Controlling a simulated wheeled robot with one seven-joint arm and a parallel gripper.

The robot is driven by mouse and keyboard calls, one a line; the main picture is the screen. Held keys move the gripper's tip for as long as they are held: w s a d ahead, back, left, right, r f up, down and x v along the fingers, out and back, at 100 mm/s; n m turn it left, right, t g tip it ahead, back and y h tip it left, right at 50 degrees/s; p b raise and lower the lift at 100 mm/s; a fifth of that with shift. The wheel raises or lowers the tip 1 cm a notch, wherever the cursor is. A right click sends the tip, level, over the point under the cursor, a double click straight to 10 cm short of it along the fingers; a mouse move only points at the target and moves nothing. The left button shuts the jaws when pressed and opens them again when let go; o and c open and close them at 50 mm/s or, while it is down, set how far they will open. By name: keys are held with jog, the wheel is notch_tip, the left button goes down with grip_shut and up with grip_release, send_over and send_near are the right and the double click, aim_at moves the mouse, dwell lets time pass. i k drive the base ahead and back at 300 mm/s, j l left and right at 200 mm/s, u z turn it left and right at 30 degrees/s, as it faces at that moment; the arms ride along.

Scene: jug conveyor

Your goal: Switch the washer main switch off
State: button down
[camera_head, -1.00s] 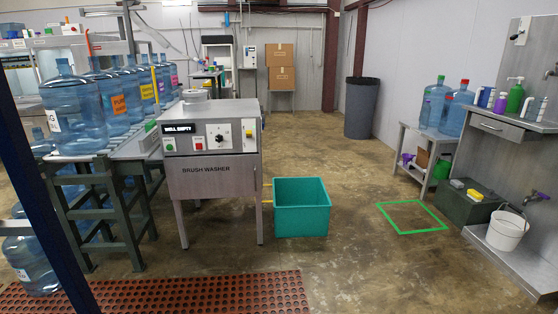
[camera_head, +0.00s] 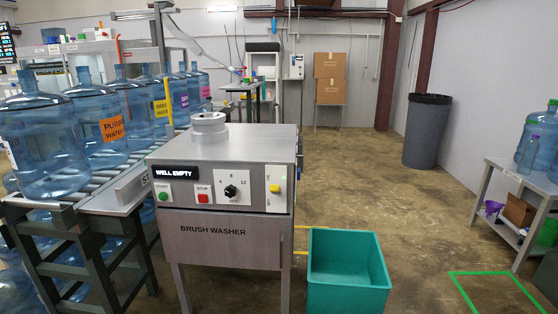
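The brush washer (camera_head: 230,239) is a grey metal cabinet left of the picture's middle, with its front panel facing me. Small marks on this plate are too fine to read surely. Left of it are a black dial (camera_head: 230,191) with numbers, a red STOP button (camera_head: 203,198) and a green button (camera_head: 163,196). A black sign (camera_head: 176,173) reads WELL EMPTY. My gripper is not in view.
A teal bin (camera_head: 347,296) stands on the floor close to the washer's right side. Blue water jugs (camera_head: 102,125) line a roller conveyor (camera_head: 128,190) at left. Floor further right is open, with a green taped outline (camera_head: 497,275) and a low jug shelf (camera_head: 510,168).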

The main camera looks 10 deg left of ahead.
aim_at(274, 188)
jog(key=i+u, duration=0.15)
jog(key=i, duration=0.4)
jog(key=i+l+u, duration=0.15)
jog(key=i, duration=0.4)
